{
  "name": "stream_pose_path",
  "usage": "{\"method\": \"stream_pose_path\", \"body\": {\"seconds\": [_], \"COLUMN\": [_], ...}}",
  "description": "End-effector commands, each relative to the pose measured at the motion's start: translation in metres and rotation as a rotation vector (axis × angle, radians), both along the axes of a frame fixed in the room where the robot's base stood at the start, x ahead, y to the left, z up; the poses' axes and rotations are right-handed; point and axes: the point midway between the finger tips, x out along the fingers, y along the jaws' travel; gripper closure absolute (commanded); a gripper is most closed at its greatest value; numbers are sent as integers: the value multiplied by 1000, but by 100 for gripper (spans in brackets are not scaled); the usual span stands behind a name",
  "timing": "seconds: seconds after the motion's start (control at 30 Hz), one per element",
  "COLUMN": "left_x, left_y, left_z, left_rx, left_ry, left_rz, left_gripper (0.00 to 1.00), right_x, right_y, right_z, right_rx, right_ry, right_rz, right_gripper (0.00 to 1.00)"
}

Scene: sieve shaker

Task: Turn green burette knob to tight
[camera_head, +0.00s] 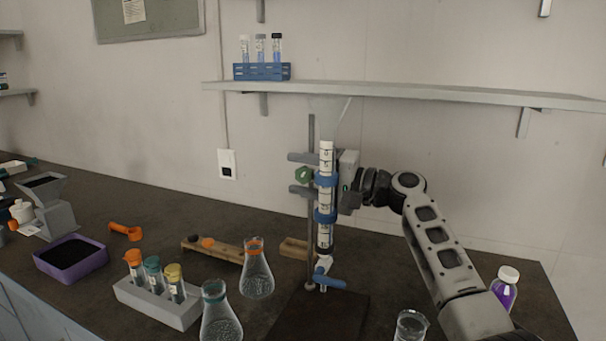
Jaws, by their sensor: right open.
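A burette (326,232) with black markings and blue clamp rings stands upright on a stand with a grey rod (311,135). A green knob (304,175) shows on the left side of the rod, between two grey clamp arms. A blue stopcock handle (329,282) sits at the burette's lower end. The green knob lies across the burette from this gripper. My left gripper is not in view.
A wall shelf (400,93) with a blue tube rack (262,72) hangs above. Flasks (257,275), a white tube rack (160,304) and a wooden tray (222,249) stand left of the stand. A beaker (410,326) and a purple-filled bottle (505,290) stand at right.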

Motion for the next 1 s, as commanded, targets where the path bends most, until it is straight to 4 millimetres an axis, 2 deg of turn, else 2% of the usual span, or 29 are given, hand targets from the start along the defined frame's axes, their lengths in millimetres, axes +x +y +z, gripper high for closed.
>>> {"method": "stream_pose_path", "body": {"seconds": [0.07,0.2,0.23,0.37,0.67,1.0], "left_x": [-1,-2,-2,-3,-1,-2], "left_y": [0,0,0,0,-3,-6], "left_z": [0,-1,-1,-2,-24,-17], "left_rx": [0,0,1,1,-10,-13], "left_ry": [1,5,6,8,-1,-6], "left_rz": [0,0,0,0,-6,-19], "left_gripper": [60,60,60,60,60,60], "right_x": [0,0,0,0,0,0], "right_y": [0,0,0,0,0,-1], "right_z": [0,0,0,-1,-7,0], "right_rx": [0,0,0,1,88,115], "right_ry": [0,0,0,0,-36,-47], "right_rz": [0,0,0,0,1,-1], "right_gripper": [47,86,91,91,91,91]}}
